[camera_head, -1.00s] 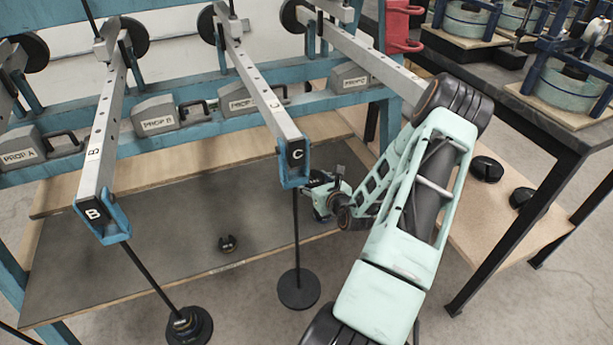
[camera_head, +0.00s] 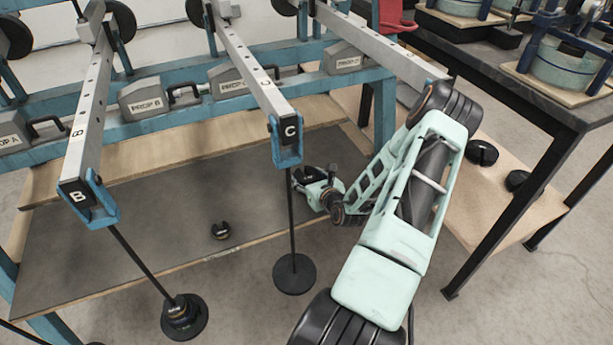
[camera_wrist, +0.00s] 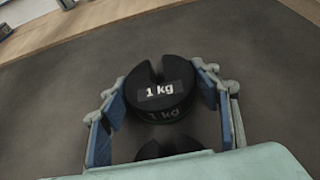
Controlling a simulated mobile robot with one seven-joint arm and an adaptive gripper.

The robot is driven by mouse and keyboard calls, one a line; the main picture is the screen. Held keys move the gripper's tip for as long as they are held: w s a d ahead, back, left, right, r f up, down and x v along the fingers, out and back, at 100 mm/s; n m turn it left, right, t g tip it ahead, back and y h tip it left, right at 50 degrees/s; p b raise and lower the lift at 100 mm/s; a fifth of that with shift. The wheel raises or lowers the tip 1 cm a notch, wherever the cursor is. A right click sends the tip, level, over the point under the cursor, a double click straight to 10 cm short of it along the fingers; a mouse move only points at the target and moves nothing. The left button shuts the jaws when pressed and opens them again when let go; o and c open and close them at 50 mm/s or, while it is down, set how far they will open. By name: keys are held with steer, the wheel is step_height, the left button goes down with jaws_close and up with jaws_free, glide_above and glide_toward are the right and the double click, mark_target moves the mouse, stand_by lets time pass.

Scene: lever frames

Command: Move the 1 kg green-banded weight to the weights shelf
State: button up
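A black slotted weight marked "1 kg" (camera_wrist: 160,92) lies between the two fingers of my gripper (camera_wrist: 165,110) in the wrist view. The fingers are spread around it, with a small gap at the right; contact at the left is unclear. In the head view my gripper (camera_head: 308,178) is low over the dark mat, right of hanger C.
Beams B (camera_head: 85,170) and C (camera_head: 265,90) hang rods with discs (camera_head: 294,275) and a stacked weight (camera_head: 182,314) in front of the mat. Black weights (camera_head: 482,152) sit on a low wooden shelf (camera_head: 470,200) at right, behind a table leg.

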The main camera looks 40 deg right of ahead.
steer(key=o, duration=0.3)
steer(key=shift+o, duration=0.2)
steer(key=shift+r, duration=0.1)
steer(key=shift+s+r, duration=0.15)
steer(key=shift+r, duration=0.05)
steer(key=p+v, duration=0.3)
steer(key=v, duration=0.8)
steer(key=shift+s+a, duration=0.15)
steer(key=shift+s, duration=0.2)
